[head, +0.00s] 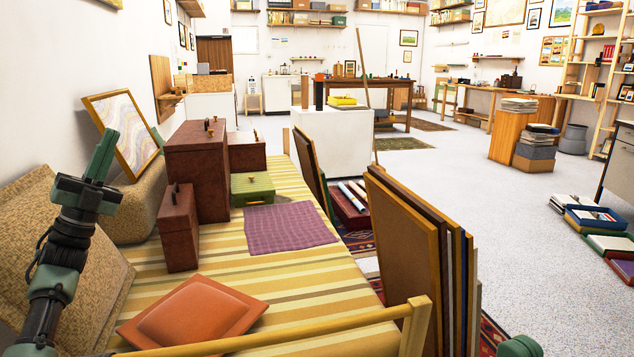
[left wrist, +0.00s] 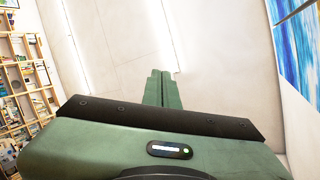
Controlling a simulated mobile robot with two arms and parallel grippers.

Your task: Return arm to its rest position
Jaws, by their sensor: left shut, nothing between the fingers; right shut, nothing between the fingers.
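My left arm rises at the left of the head view, and its green left gripper (head: 104,140) points upward. The fingers are shut with nothing between them. In the left wrist view the two green fingers (left wrist: 159,78) lie together in front of a pale wall. The gripper is above the striped daybed (head: 290,280) and the tan cushion (head: 50,215), apart from the framed print (head: 122,135) beside it. Of my right arm only a rounded green part shows at the bottom right edge of the head view; its gripper is not visible.
On the daybed are brown cases (head: 198,165), a green box (head: 252,189), a purple cloth (head: 288,228) and an orange cushion (head: 195,312). Framed panels (head: 400,250) lean at its right side. Open grey floor (head: 450,190) lies beyond.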

